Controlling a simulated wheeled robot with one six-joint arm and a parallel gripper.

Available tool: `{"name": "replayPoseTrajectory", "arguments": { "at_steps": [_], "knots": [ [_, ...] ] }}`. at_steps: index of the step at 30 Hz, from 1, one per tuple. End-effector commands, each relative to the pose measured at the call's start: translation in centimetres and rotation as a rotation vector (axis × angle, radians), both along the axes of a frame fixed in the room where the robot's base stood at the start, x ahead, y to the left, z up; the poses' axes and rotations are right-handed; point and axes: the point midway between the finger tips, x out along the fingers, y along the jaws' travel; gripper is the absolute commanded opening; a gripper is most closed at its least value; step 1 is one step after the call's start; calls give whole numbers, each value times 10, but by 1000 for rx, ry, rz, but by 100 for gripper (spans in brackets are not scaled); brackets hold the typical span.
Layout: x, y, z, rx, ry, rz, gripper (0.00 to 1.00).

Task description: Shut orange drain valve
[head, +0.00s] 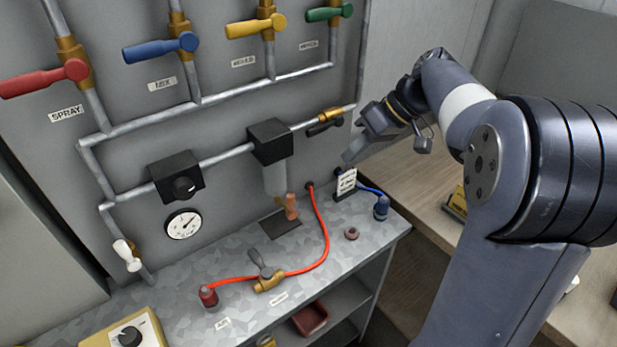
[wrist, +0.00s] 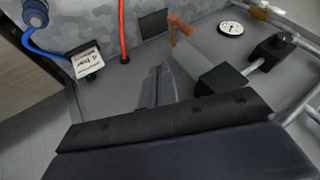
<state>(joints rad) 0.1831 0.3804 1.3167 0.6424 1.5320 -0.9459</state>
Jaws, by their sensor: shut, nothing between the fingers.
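The orange drain valve (head: 291,205) hangs under the clear bowl (head: 275,180) of the filter, just above a dark square (head: 280,223) on the bench top. Its orange handle points down in the head view. In the wrist view the drain valve (wrist: 180,28) is at the top, beyond the fingers. My gripper (head: 349,157) is shut and empty, to the right of the filter and above the small sign, apart from the valve. In the wrist view my gripper (wrist: 158,70) shows as narrow closed fingers beyond its dark body.
A red hose (head: 323,230) and a blue hose (head: 368,189) rise near a small white sign (head: 346,182). A black-handled valve (head: 324,127) is on the pipe above. A gauge (head: 184,225) is left of the filter. The bench's right side is mostly clear.

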Motion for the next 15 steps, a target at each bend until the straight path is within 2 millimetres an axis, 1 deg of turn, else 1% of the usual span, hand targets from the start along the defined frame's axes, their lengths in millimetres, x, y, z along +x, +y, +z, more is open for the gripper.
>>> {"name": "replayPoseTrajectory", "arguments": {
  "at_steps": [8, 11, 15],
  "knots": [
    [0, 2, -2, -1, 2, -1, 0],
    [0, 7, -10, 0, 3, 0, 0],
    [1, 22, -29, -1, 5, 1, 0]
  ]
}}
